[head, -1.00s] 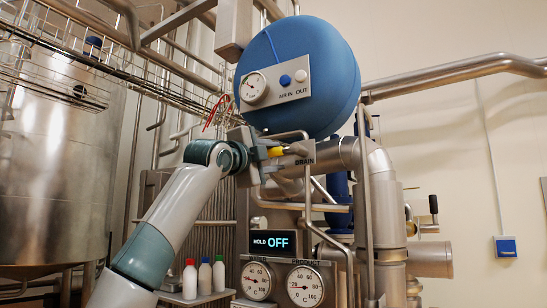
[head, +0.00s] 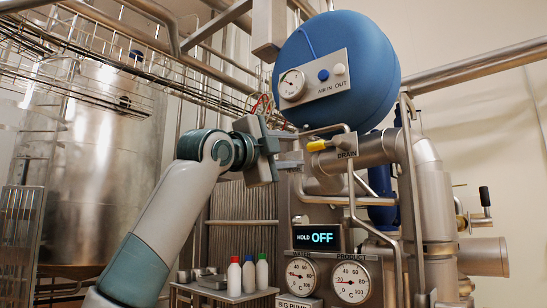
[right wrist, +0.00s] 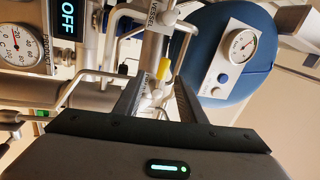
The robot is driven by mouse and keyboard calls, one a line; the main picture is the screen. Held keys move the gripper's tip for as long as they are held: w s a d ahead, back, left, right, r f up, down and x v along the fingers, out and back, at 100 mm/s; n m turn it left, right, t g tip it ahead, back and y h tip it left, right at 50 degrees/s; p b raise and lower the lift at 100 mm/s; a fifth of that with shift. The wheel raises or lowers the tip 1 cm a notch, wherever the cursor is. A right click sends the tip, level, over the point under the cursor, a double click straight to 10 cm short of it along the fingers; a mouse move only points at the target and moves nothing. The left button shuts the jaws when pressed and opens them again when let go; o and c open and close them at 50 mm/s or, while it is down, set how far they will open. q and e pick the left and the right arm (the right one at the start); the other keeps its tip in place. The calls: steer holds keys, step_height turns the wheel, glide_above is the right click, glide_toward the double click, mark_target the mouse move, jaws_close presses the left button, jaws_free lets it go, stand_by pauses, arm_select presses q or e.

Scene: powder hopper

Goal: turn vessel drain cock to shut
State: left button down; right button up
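The drain cock's yellow handle (head: 317,145) points left from its fitting by the DRAIN label (head: 347,155), roughly level, below the blue vessel (head: 338,70). My right gripper (head: 292,149) is just left of the handle, with a small gap between them. In the right wrist view the two fingers of this gripper (right wrist: 158,92) are apart and empty. The yellow handle (right wrist: 164,69) shows beyond the fingertips, in line with the gap between them. My left gripper is not in view.
A bent steel pipe (head: 352,195) runs down near the cock. The HOLD OFF display (head: 318,238) and two dial gauges (head: 351,283) are below. Bottles with coloured caps (head: 248,274) stand on a small shelf (head: 225,292). An air panel (head: 313,80) is on the vessel.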

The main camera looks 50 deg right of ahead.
steer(key=v, duration=0.6)
steer(key=shift+a+b, duration=0.2)
steer(key=shift+b, duration=0.15)
steer(key=shift+f, duration=0.1)
steer(key=shift+s+d, duration=0.1)
